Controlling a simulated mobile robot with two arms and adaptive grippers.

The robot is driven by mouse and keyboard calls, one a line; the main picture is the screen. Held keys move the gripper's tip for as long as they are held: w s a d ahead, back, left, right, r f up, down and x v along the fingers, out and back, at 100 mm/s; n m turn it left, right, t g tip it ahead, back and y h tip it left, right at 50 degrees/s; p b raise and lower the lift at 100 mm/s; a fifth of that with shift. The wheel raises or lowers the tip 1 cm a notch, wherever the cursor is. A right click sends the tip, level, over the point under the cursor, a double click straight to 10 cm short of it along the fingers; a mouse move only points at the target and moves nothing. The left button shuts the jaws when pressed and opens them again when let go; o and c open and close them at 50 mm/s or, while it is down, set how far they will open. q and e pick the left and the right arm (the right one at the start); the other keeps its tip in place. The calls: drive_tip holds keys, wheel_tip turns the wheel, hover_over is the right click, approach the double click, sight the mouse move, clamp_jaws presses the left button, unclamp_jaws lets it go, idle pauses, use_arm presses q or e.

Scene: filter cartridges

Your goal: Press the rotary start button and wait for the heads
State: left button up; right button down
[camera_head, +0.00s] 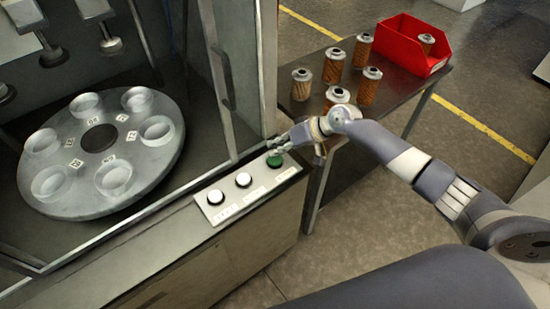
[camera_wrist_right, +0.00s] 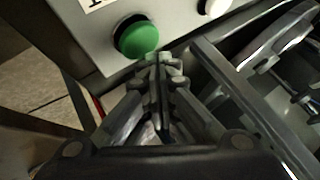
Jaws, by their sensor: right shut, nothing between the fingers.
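The green button (camera_head: 274,160) is the rightmost of three on the control panel (camera_head: 228,207) at the front of the machine. My right gripper (camera_head: 277,144) is shut and empty, its tips close beside the green button. In the right wrist view the shut fingertips (camera_wrist_right: 158,58) are just past the edge of the green button (camera_wrist_right: 137,37); I cannot tell whether they touch it. My left gripper is not in view.
Two white buttons (camera_head: 243,179) sit left of the green one. A side table (camera_head: 395,95) bears several orange filter cartridges (camera_head: 333,65) and a red bin (camera_head: 400,45) with one cartridge in it. A door frame with a handle stands beside the panel. Floor is clear at right.

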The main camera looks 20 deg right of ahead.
drive_tip(key=shift+f+b, duration=0.3)
drive_tip(key=shift+f, duration=0.15)
drive_tip(key=shift+s+f+b, duration=0.1)
drive_tip(key=shift+f+b, duration=0.3)
drive_tip(key=shift+f, duration=0.2)
idle(1.0)
drive_tip(key=shift+r+p, duration=0.85)
drive_tip(key=shift+r, duration=0.2)
wheel_tip(320, 180, up, 5)
drive_tip(key=p, duration=0.4)
